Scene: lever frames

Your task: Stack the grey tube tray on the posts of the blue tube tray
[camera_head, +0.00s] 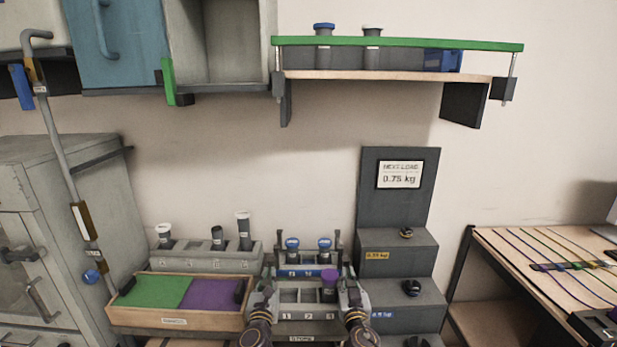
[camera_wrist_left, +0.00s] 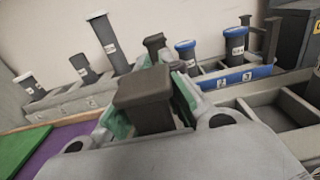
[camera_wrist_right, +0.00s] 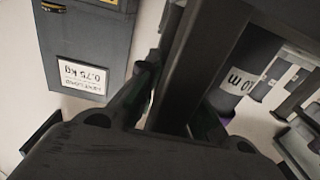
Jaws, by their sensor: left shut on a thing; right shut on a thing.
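The grey tube tray (camera_head: 303,316) is in the front middle of the head view, with a purple-capped tube (camera_head: 329,282) in a right-hand slot. My left gripper (camera_head: 264,287) is shut on its left end, where a dark upright piece (camera_wrist_left: 144,98) stands between the fingers. My right gripper (camera_head: 352,295) is shut on its right end; its view is mostly filled by dark surfaces. The blue tube tray (camera_head: 308,271) is just behind, with two blue-capped tubes (camera_head: 292,243) and upright dark posts (camera_head: 338,241). Whether the trays touch is unclear.
A wooden bin (camera_head: 177,317) with green and purple sections stands left, before a grey rack (camera_head: 205,258) of tubes. A dark stepped stand (camera_head: 395,265) with a "0.75 kg" sign is close on the right. A shelf (camera_head: 390,76) hangs above.

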